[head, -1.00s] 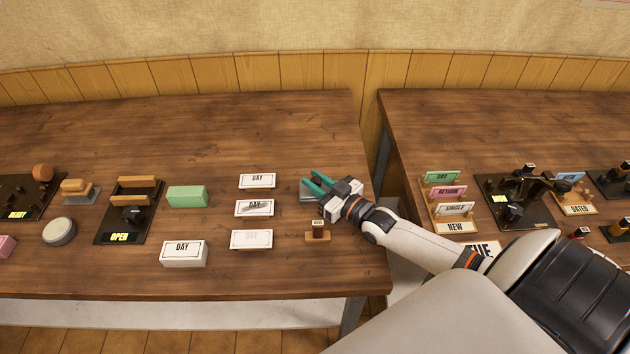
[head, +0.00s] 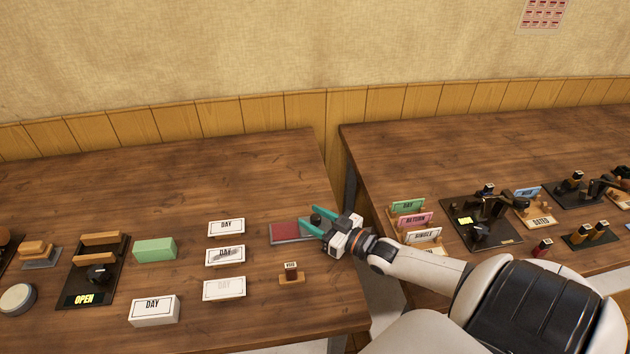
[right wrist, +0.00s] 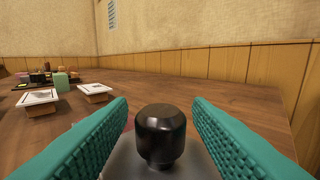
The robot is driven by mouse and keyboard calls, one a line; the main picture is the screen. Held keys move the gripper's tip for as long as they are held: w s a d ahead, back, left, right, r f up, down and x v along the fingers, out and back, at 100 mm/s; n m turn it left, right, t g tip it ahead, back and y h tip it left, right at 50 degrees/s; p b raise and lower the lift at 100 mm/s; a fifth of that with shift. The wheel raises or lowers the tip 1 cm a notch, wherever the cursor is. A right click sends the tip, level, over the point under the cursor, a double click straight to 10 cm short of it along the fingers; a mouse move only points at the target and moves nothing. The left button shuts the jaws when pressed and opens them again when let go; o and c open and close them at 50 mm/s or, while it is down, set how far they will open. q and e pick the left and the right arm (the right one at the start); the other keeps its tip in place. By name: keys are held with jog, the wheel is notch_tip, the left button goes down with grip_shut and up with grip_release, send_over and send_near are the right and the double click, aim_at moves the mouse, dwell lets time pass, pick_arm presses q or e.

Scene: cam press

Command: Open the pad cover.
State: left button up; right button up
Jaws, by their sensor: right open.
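The ink pad (head: 286,232) lies at the right end of the left table, its dark red surface bare on the left side. Its grey metal cover (right wrist: 190,165) with a black knob (head: 316,221) is at the pad's right side, partly hidden by my right gripper. My right gripper (head: 310,217) is open, with its teal fingers on either side of the knob. In the right wrist view the knob (right wrist: 160,132) stands upright between the fingers, with gaps on both sides. My left gripper is not in view.
Three white DAY cards (head: 226,227) lie left of the pad. A small wooden stamp (head: 291,273) stands just in front of it. A green block (head: 154,249) and an OPEN press (head: 98,270) are farther left. A gap separates the right table (head: 440,150). Table behind the pad is clear.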

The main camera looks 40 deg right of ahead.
jog(key=v, duration=0.7)
jog(key=shift+s+d, duration=0.1)
jog(key=shift+s, duration=0.15)
dwell(0.3)
